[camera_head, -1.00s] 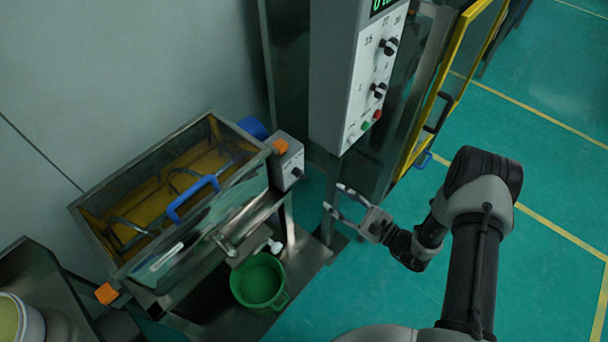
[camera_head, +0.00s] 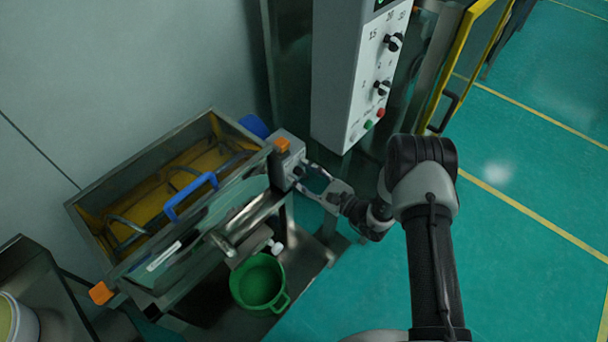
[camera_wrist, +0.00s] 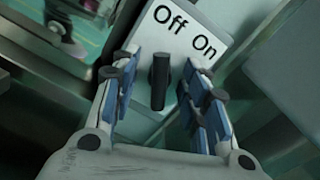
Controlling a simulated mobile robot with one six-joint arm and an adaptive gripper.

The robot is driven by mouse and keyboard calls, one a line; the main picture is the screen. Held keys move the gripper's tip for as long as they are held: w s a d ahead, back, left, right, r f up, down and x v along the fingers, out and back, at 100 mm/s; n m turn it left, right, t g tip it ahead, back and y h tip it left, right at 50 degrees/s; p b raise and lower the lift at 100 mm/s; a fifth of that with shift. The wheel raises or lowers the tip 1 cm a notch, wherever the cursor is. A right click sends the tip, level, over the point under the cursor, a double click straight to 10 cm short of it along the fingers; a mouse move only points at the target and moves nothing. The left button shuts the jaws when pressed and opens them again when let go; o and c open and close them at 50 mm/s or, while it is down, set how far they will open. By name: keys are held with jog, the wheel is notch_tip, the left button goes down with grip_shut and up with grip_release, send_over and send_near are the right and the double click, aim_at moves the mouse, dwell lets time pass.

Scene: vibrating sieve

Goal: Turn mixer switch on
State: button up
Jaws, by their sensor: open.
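The mixer switch is a black knob (camera_wrist: 159,80) on a pale plate (camera_wrist: 180,38) marked "Off" and "On" in the wrist view. The knob stands upright in that picture, below the space between the two words. My gripper (camera_wrist: 160,85) is open, with one finger on each side of the knob and visible gaps to it. In the head view my gripper (camera_head: 312,180) is at the small grey switch box (camera_head: 290,152) on the mixer's right end. The fingers partly hide the box front there, so the knob is hard to make out. The mixer (camera_head: 205,130) is an open metal trough.
A grey control panel (camera_head: 345,90) with knobs and buttons stands above and right of the switch box. A green bucket (camera_head: 259,282) is below the mixer on a metal shelf. A yellow-framed door (camera_head: 455,60) stands behind. Green floor lies open to the right.

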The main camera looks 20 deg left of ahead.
grip_shut()
dwell(0.4)
